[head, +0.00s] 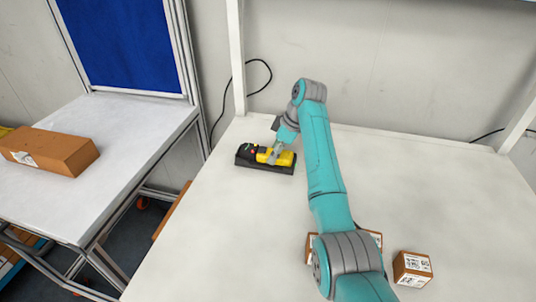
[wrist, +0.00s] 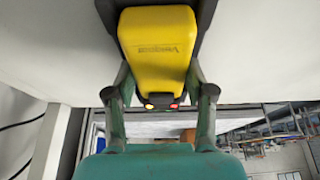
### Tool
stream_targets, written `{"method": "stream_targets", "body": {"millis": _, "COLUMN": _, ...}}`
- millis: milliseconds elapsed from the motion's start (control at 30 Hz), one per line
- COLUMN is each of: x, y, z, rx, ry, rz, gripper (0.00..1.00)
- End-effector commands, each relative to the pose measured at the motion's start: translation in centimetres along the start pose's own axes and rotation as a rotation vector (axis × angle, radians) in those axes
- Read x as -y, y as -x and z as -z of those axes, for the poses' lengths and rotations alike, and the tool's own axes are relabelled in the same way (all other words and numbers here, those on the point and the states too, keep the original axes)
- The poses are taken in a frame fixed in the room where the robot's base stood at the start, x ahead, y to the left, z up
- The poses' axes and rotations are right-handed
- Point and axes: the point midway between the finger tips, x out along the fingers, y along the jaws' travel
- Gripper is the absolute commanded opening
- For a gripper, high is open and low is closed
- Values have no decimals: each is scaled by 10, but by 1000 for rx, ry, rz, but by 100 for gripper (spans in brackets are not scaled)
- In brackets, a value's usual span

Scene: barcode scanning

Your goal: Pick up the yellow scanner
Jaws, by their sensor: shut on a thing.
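The yellow scanner (head: 284,158) lies in a black cradle (head: 246,160) near the back left of the white table. In the wrist view one finger of my gripper (wrist: 158,80) is on each side of the yellow body. I cannot tell whether the scanner is lifted clear of the cradle.
A small carton with labels (head: 412,268) stands at the front right of the white table (head: 220,230). Another carton (head: 312,246) is partly hidden behind my arm. A side table at left holds a brown box (head: 50,150). A black cable (head: 262,66) hangs at the back wall.

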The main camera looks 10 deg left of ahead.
Motion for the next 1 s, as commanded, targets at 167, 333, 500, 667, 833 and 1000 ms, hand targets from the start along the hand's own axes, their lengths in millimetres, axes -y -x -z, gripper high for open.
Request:
{"method": "stream_targets", "body": {"millis": 167, "x": -1, "y": 7, "z": 3, "rx": -1, "ry": 1, "rz": -2, "gripper": 8}}
{"method": "stream_targets", "body": {"millis": 333, "x": -1, "y": 32, "z": 14, "rx": -2, "ry": 2, "rz": -3, "gripper": 8}}
{"method": "stream_targets", "body": {"millis": 500, "x": -1, "y": 62, "z": 26, "rx": -1, "ry": 2, "rz": -3, "gripper": 8}}
{"method": "stream_targets", "body": {"millis": 667, "x": 0, "y": 82, "z": 34, "rx": -1, "ry": 1, "rz": -2, "gripper": 8}}
{"method": "stream_targets", "body": {"millis": 833, "x": 0, "y": 92, "z": 38, "rx": 0, "ry": 0, "rz": -1, "gripper": 8}}
{"method": "stream_targets", "body": {"millis": 1000, "x": 0, "y": 93, "z": 38, "rx": 0, "ry": 0, "rz": 0, "gripper": 8}}
